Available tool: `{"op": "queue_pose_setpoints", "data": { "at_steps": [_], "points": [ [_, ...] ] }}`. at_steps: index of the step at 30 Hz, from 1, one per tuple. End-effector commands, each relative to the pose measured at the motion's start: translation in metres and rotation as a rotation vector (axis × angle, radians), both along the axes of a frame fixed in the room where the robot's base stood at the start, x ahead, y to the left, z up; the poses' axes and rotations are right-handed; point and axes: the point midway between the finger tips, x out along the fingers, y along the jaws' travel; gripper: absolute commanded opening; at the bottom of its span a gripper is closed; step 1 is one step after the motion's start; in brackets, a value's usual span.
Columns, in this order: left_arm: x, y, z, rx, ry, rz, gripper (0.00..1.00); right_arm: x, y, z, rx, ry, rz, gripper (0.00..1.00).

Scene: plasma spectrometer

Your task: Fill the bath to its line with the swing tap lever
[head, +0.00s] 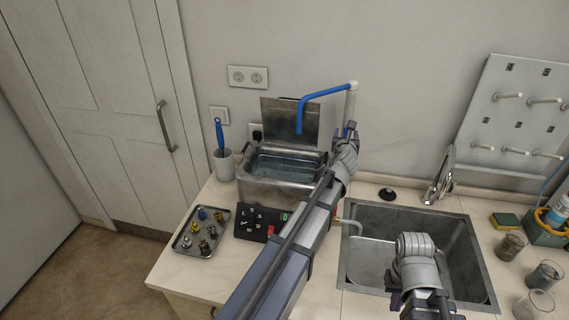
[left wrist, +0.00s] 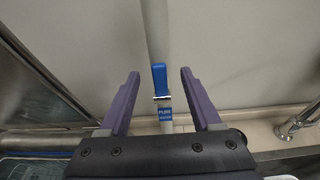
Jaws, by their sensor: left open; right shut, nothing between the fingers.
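The metal bath (head: 270,190) stands on the counter with its lid (head: 290,118) raised. Its inside looks bluish; I cannot make out the fill line or the water level. The blue tap spout (head: 322,93) reaches left from a pale post (head: 351,101), and its downturned end hangs over the bath. My left gripper (head: 350,130) is at the post. In the left wrist view its open fingers (left wrist: 160,73) stand either side of the blue lever (left wrist: 159,77), with gaps on both sides. A blue label sits below the lever. My right gripper (head: 415,300) is shut and empty over the sink's front.
The sink (head: 373,260) is right of the bath. A tray of small parts (head: 184,241), a black control panel (head: 246,222) and a cup with a blue-handled brush (head: 224,165) are at left. Beakers (head: 509,247), a sponge (head: 505,220) and a drying rack (head: 515,125) are at right.

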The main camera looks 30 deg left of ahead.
Motion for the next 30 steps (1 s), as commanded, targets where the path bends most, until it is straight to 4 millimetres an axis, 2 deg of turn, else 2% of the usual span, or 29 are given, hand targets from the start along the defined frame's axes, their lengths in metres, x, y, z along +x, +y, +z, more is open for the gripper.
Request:
{"op": "queue_pose_setpoints", "data": {
  "at_steps": [24,30],
  "points": [
    [-0.073,-0.021,0.016,0.001,0.000,-0.001,0.65,0.000,0.000,0.016,0.000,0.000,0.000,0.00],
    [-0.082,-0.024,0.017,-0.001,0.000,0.000,0.65,0.000,0.000,0.018,0.000,0.000,0.000,0.00]
  ]
}}
